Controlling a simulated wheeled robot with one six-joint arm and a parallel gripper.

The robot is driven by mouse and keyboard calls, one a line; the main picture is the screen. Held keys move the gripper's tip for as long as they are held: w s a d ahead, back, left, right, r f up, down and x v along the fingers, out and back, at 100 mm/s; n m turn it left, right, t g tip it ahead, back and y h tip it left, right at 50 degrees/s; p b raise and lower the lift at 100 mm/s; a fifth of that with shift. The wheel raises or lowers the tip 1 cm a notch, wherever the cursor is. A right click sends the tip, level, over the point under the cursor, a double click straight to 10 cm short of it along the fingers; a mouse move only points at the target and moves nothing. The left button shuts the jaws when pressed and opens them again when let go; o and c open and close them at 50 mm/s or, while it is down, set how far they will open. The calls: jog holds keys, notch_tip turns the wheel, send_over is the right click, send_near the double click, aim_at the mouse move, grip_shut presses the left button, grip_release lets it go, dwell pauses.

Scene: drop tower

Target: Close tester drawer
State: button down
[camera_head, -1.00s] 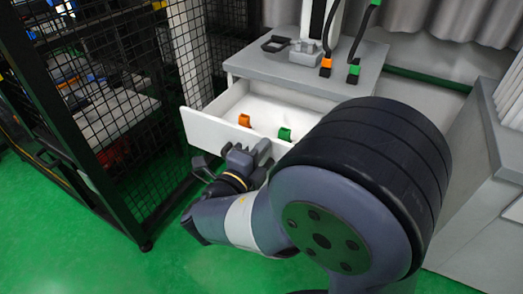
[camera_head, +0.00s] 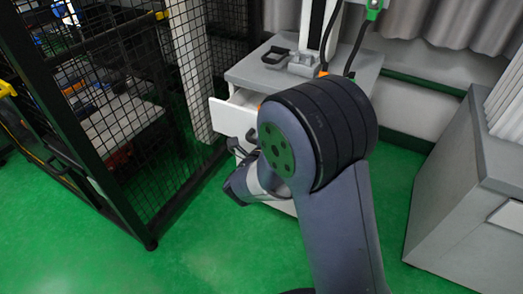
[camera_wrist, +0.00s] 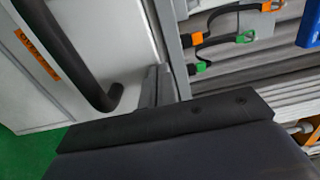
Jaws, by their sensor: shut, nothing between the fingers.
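The white tester drawer (camera_head: 230,118) sticks out a short way from the grey cabinet below the bench top. A strip of its white inside shows, and my arm hides its right part. My gripper (camera_head: 238,147) is at the drawer's front, partly behind my own arm; I cannot tell whether it touches. In the wrist view, my gripper's fingers (camera_wrist: 157,84) are together and hold nothing. Beside them is a pale panel with a black bar handle (camera_wrist: 93,75) and an orange label (camera_wrist: 37,56).
A black mesh cage (camera_head: 110,110) stands close on the left. A grey cabinet (camera_head: 470,175) stands on the right. The bench top (camera_head: 355,75) carries the tower base and a black-handled item (camera_head: 275,55). Green floor is clear in front.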

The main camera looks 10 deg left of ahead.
jog(key=p+x, duration=0.1)
jog(key=x, duration=0.5)
jog(key=shift+w+p, duration=0.25)
jog(key=shift+p, duration=0.05)
jog(key=shift+s, duration=0.1)
